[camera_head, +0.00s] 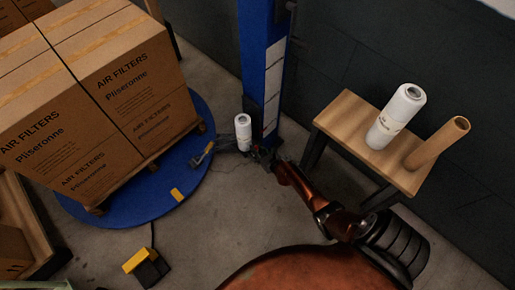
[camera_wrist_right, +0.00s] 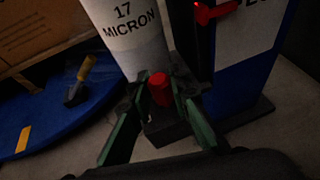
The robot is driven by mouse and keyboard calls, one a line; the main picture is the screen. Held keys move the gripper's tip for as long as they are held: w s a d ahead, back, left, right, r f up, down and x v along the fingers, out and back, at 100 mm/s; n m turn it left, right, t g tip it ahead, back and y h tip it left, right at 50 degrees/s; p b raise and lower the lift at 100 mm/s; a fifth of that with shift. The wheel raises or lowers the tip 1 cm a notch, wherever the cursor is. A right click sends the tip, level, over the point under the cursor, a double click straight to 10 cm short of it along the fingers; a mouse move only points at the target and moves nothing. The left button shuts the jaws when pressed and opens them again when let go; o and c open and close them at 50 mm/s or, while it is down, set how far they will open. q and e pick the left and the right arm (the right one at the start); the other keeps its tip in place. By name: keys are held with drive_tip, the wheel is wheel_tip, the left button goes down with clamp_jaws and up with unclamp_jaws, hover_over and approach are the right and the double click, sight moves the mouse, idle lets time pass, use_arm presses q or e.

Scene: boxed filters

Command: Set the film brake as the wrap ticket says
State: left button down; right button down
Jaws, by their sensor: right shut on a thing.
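A red knob (camera_wrist_right: 160,90) sits below the film roll (camera_wrist_right: 125,30) in the right wrist view. The roll is white and reads "17 MICRON"; it also stands upright beside the blue mast (camera_head: 262,60) in the head view (camera_head: 243,132). My right gripper (camera_wrist_right: 160,98) has its green fingers on both sides of the knob and is shut on it. In the head view my right gripper (camera_head: 265,156) is small and dark at the mast's foot. A white panel (camera_wrist_right: 247,30) with cut-off lettering and a red pointer (camera_wrist_right: 215,11) is on the mast. I cannot identify a wrap ticket. My left gripper is not in view.
Boxes of air filters (camera_head: 120,90) stand on a pallet on the blue turntable (camera_head: 195,185). A wooden stool (camera_head: 345,113) holds another white roll (camera_head: 395,115) and a brown tube (camera_head: 437,142). A yellow and black pedal (camera_head: 147,267) lies on the floor.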

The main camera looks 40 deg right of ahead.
drive_tip(key=shift+s+f+n+y, duration=0.15)
drive_tip(key=shift+n+y, duration=0.15)
drive_tip(key=c, duration=2.1)
unclamp_jaws()
drive_tip(key=shift+d, duration=0.1)
drive_tip(key=shift+s+d+r, duration=0.1)
drive_tip(key=shift+s+r, duration=0.25)
drive_tip(key=shift+s, duration=0.15)
drive_tip(key=v, duration=1)
drive_tip(key=shift+s+a, duration=0.3)
drive_tip(key=shift+s, duration=0.05)
